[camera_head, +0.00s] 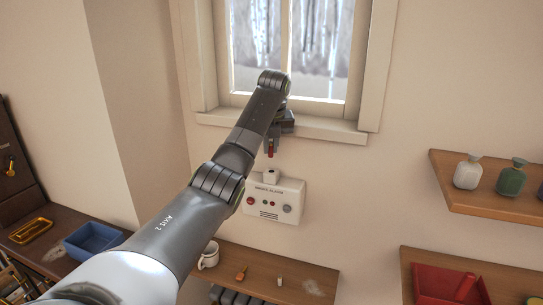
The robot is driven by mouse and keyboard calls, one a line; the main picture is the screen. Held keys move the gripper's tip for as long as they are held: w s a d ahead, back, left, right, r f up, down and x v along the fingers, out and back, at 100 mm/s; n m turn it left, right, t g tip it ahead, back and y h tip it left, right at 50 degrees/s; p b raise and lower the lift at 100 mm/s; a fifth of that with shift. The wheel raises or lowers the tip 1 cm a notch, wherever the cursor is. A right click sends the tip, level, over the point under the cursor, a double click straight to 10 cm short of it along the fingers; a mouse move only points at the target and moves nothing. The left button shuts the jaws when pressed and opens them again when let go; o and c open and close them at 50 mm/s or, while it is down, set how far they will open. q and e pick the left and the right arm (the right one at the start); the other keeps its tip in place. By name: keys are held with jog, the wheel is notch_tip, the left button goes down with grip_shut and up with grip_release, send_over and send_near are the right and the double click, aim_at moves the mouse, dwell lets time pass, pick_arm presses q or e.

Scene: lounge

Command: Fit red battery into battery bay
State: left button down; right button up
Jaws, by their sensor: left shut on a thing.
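My left arm reaches up from the bottom left toward the wall. Its gripper (274,137) is shut on the red battery (270,150), which points downward, small and dark at its lower part. Below it, a white smoke alarm box (276,204) is fixed to the wall. A small white housing with a dark opening, which looks like the battery bay (271,177), sits at the top of the box. The battery appears just above this housing, with a small gap in the picture; the depth between them is hard to judge. My right gripper is not in view.
A windowsill (330,131) is close to the gripper. A lower shelf (258,287) holds a white mug (209,256) and small items. Right shelves hold bottles (467,172) and a red tray (440,283). A blue tray (93,240) sits on the left worktop.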

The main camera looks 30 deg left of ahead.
aim_at(271, 157)
pick_arm(q)
jog(key=shift+w+f, duration=0.1)
jog(key=shift+w, duration=0.1)
jog(key=shift+x, duration=1.4)
jog(key=shift+s+d+f, duration=0.2)
jog(key=shift+f, duration=0.45)
jog(key=shift+f, duration=0.9)
